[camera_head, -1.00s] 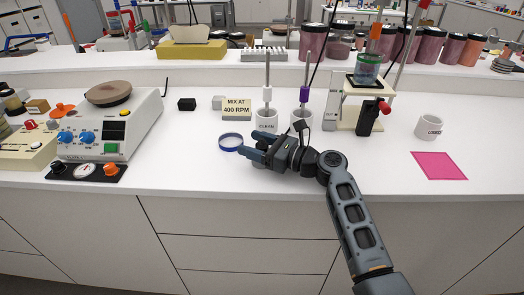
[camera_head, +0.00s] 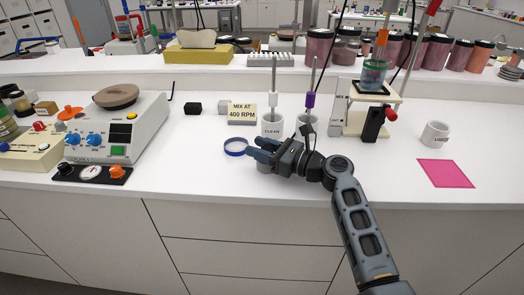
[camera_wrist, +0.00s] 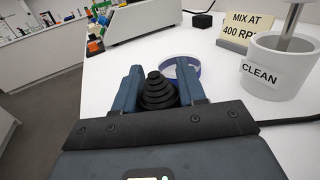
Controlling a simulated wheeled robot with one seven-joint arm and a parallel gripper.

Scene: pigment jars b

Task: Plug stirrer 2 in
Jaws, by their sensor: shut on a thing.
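My gripper (camera_head: 256,152) is low over the front part of the white counter, right of a blue ring (camera_head: 236,147) and in front of the cup marked CLEAN (camera_head: 271,126). In the wrist view, its two fingers (camera_wrist: 159,76) are shut on a black, stepped, tapered piece, which looks like a cable plug (camera_wrist: 158,92). The plug's far end is hidden. A black cable shows at the right of the wrist view and beside my wrist in the head view. A stand (camera_head: 372,105) with a jar on top and a black box in front stands to the right. I cannot make out a stirrer number or a socket.
A hotplate (camera_head: 118,125) with knobs stands at the left, a control strip (camera_head: 92,173) before it. Near the CLEAN cup are a card (camera_head: 242,113), black block (camera_head: 193,108) and second cup (camera_head: 307,124). A pink mat (camera_head: 445,173) lies right; the front counter is mostly clear.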

